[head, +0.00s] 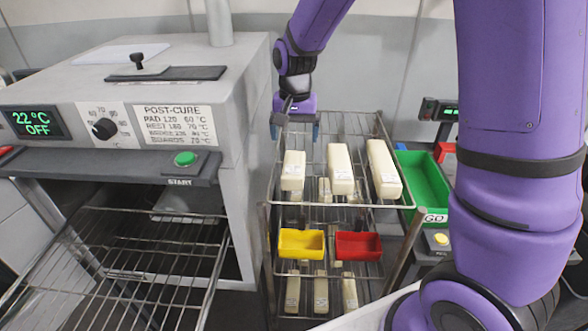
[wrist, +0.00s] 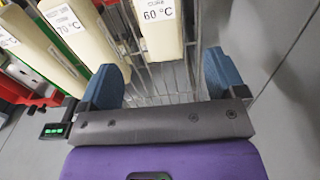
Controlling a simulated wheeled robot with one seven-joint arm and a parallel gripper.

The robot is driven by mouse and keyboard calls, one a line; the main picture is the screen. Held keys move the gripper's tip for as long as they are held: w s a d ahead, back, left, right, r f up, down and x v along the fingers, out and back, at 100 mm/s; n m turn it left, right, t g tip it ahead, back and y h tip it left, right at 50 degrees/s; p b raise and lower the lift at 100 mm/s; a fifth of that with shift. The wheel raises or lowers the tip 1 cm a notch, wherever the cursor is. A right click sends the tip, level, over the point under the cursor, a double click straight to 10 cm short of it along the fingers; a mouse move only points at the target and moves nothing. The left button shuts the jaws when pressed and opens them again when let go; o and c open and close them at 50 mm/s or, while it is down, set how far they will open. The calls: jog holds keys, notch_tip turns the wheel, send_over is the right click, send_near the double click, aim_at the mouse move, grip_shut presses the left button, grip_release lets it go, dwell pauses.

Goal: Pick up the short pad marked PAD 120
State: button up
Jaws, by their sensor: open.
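The short cream pad (head: 293,171) lies at the left of the rack's top shelf. It is the shortest of the three pads there. In the wrist view this pad (wrist: 163,42) shows a label reading 60 °C; its PAD 120 marking is not legible. My gripper (head: 295,127) hangs behind the short pad in the head view, over the back left of the shelf. Its blue fingers are apart and empty in the wrist view (wrist: 165,82). The pad lies just beyond the fingertips, roughly in line with the gap; I see no contact.
Two longer pads, a middle one (head: 340,168) and a right one (head: 384,170), lie beside it. Lower shelves hold more pads, a yellow bin (head: 301,243) and a red bin (head: 358,246). The oven (head: 225,130) stands close left; a green bin (head: 425,180) stands right.

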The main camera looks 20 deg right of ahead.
aim_at(294, 162)
notch_tip(294, 162, down, 11)
jog(key=shift+w, duration=0.15)
dwell(0.5)
jog(key=c, duration=1)
